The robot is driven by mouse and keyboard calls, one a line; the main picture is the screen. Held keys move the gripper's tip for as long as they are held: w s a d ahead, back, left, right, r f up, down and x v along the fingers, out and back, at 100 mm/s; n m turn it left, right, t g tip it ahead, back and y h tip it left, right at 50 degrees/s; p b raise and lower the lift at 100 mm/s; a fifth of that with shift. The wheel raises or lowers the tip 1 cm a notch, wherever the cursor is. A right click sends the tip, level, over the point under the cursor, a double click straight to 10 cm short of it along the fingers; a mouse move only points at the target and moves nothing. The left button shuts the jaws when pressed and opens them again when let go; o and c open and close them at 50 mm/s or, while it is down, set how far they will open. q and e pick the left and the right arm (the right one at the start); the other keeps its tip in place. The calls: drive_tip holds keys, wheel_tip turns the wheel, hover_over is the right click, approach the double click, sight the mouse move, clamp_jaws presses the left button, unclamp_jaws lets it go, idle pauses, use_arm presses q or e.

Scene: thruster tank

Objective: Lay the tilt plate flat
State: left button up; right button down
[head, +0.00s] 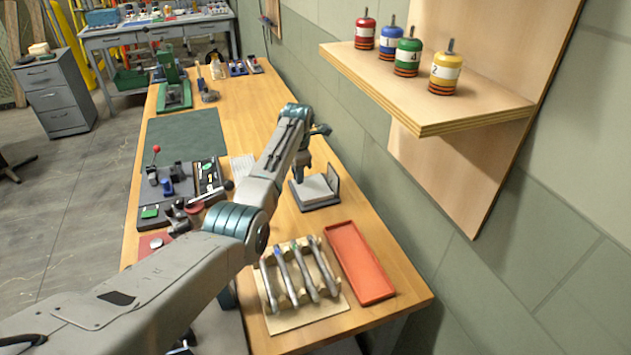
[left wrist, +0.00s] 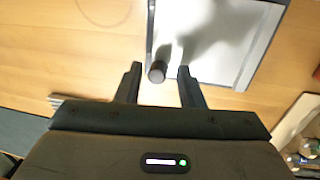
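The tilt plate (head: 315,189) is a pale plate on a dark grey base in the middle of the bench, with a grey upright piece at its right side. In the left wrist view the pale plate (left wrist: 212,45) fills the top middle, with a grey edge at its right. A dark round knob (left wrist: 157,72) shows at its near left corner. My left gripper (head: 299,180) is over the left side of the plate. Its fingers (left wrist: 157,80) are apart, with the knob showing between their tips; I cannot tell whether they touch it. My right gripper is out of view.
A rack of several grey tools (head: 293,283) and an orange tray (head: 358,262) lie at the near end. A control panel (head: 178,187) with levers is left of my arm. A wall shelf (head: 430,85) with several coloured canisters overhangs at right. A green mat (head: 185,135) lies beyond.

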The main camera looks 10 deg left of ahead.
use_arm(q)
wheel_tip(320, 180, up, 4)
drive_tip(key=p, duration=0.2)
drive_tip(key=shift+f+p, duration=0.2)
drive_tip(key=shift+p, duration=0.15)
wheel_tip(320, 180, up, 3)
drive_tip(key=p, duration=0.3)
drive_tip(key=shift+f, duration=0.1)
drive_tip(key=shift+f, duration=0.1)
drive_tip(key=shift+w+a, duration=0.1)
drive_tip(key=shift+a, duration=0.05)
